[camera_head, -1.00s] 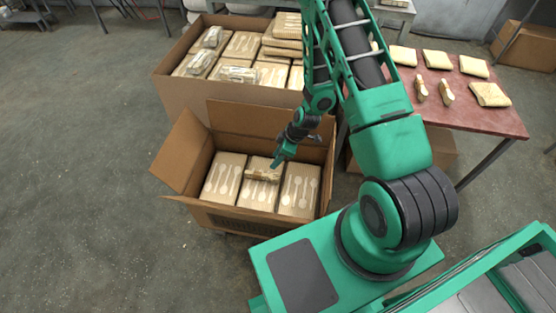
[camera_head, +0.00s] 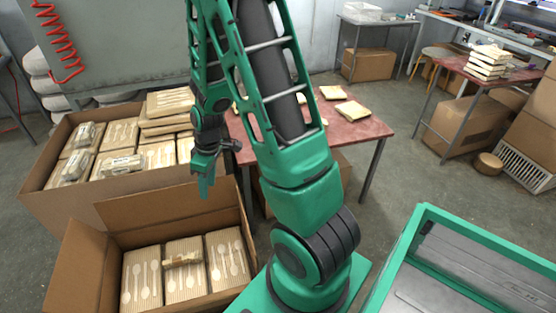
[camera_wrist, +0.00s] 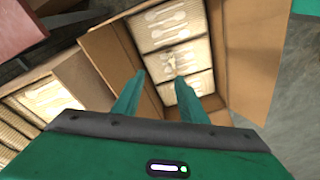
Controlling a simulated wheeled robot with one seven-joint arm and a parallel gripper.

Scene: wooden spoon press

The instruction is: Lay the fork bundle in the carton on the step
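The fork bundle (camera_head: 182,260) is a small tan bundle lying across the middle pack inside the open carton (camera_head: 78,262). It rests on top of flat packs with pale cutlery shapes. My gripper (camera_head: 205,187) hangs above and behind the bundle, clear of it, near the carton's raised back flap. In the wrist view my gripper's two fingers (camera_wrist: 160,88) are spread apart with nothing between them. The carton (camera_wrist: 255,50) lies beyond them, and the bundle (camera_wrist: 182,62) shows small and unclear there. The step under the carton is hidden in the head view.
A larger carton (camera_head: 100,192) full of packs and bundles stands behind. Another table (camera_head: 470,72) holds a stack of packs farther back. Open floor (camera_head: 400,180) lies between the tables.

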